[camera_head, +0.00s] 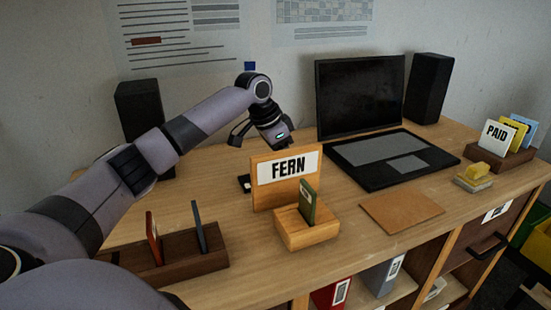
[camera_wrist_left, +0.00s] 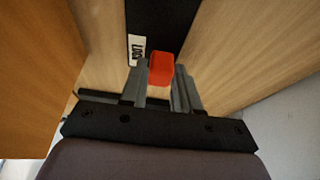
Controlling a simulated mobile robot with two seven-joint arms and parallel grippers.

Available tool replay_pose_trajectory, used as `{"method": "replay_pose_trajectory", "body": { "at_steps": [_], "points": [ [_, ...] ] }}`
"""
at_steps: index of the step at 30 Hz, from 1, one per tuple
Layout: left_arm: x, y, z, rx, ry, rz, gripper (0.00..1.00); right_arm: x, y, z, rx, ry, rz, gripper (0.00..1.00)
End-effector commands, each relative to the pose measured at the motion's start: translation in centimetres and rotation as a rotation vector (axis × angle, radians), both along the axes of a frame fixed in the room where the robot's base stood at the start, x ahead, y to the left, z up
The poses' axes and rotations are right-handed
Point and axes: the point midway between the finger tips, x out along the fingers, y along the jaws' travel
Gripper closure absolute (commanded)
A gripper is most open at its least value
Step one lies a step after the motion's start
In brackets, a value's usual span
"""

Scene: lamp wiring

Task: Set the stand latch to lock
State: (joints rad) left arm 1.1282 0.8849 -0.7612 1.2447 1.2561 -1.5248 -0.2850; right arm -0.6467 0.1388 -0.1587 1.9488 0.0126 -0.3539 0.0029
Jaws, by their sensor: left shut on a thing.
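The wooden stand (camera_head: 264,201) with a FERN label stands upright on the desk, with a green card in its front block. My left gripper (camera_head: 262,138) reaches down behind the stand, and its fingertips are hidden there in the head view. In the left wrist view my left gripper (camera_wrist_left: 161,78) is shut on the red latch knob (camera_wrist_left: 161,67), with a finger on each side. The knob sits at a black latch plate (camera_wrist_left: 160,25). A white label (camera_wrist_left: 137,48) on the plate is beside the knob; its lettering is only partly readable. My right gripper is not in view.
A dark card holder (camera_head: 178,262) stands left of the stand. A laptop (camera_head: 390,157) and a brown mat (camera_head: 401,210) lie to the right. A PAID card rack (camera_head: 507,160) stands at the far right. Speakers stand along the wall.

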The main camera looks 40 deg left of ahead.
Motion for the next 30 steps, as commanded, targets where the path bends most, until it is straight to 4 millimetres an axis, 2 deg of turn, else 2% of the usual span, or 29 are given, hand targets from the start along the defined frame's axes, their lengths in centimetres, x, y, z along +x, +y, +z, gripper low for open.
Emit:
{"method": "replay_pose_trajectory", "body": {
  "at_steps": [9,10,12,22,26,30],
  "points": [
    [0.5,-0.3,0.3,-0.005,-0.019,0.0,1.0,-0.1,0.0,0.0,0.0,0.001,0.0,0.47],
    [0.5,-0.3,0.3,-0.005,-0.019,0.0,0.66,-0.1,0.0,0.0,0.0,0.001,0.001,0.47],
    [0.4,-0.3,0.3,-0.005,-0.018,-0.002,0.47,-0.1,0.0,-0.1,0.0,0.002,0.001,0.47],
    [0.2,-0.2,0.4,-0.004,-0.013,-0.001,0.47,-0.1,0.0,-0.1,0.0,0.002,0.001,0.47],
    [-0.2,0.1,1.8,-0.003,-0.015,0.0,0.47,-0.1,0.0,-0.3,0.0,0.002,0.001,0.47],
    [-1.0,0.5,4.1,-0.003,-0.016,-0.001,0.47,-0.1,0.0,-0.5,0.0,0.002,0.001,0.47]
  ]
}}
